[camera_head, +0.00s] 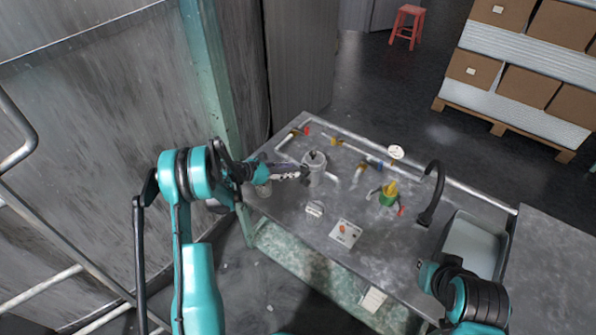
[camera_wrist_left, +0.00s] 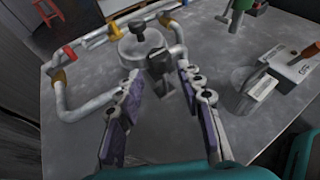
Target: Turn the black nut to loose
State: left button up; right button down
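The cylinder (camera_wrist_left: 135,48) and knob (camera_wrist_left: 139,30) also show in the left wrist view. A dark block-like piece (camera_wrist_left: 160,61), which looks like the black nut, sits on the cylinder's near side. My left gripper (camera_head: 301,173) is at the cylinder's left side in the head view. In the wrist view its fingers (camera_wrist_left: 158,74) are apart, with the nut at or just beyond the gap between the tips. I cannot tell whether they touch it.
White tubing (camera_wrist_left: 75,105) with coloured joints runs around the cylinder. A white device (camera_head: 346,233) and a small container (camera_head: 314,209) lie nearer. A green and yellow item (camera_head: 389,194) stands right. A black tap (camera_head: 434,190) rises beside the sink (camera_head: 472,247).

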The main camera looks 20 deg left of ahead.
aim_at(304, 169)
pick_arm(q)
jog(key=b+x, duration=0.1)
jog(key=x, duration=0.3)
jog(key=shift+d, duration=0.1)
grip_shut()
